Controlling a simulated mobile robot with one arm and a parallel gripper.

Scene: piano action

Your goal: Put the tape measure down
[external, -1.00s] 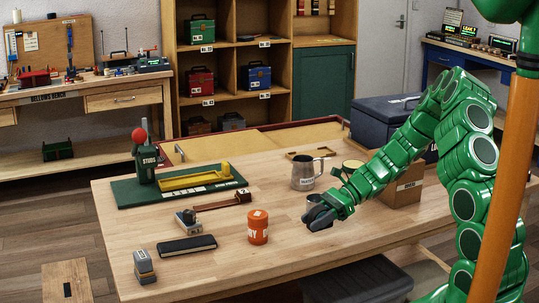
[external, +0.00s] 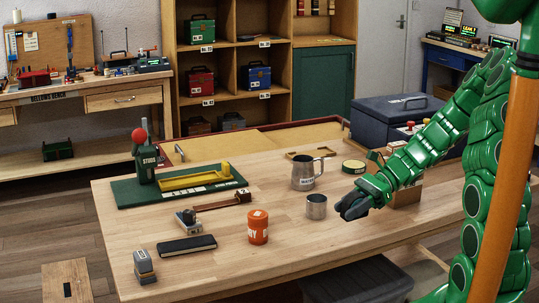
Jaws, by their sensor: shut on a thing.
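My gripper (external: 347,208) is at the right part of the wooden table (external: 290,257), low over it, just right of a small metal cup (external: 316,206). Its dark fingers are shut on the tape measure, which is mostly hidden by them and hard to make out. I cannot tell whether the tape measure touches the tabletop.
A metal pitcher (external: 303,174) and a round yellow-green tin (external: 354,166) stand behind the gripper. A cardboard box (external: 406,196) is partly behind my arm. An orange can (external: 257,227) stands to the left. The tabletop in front of the gripper is clear.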

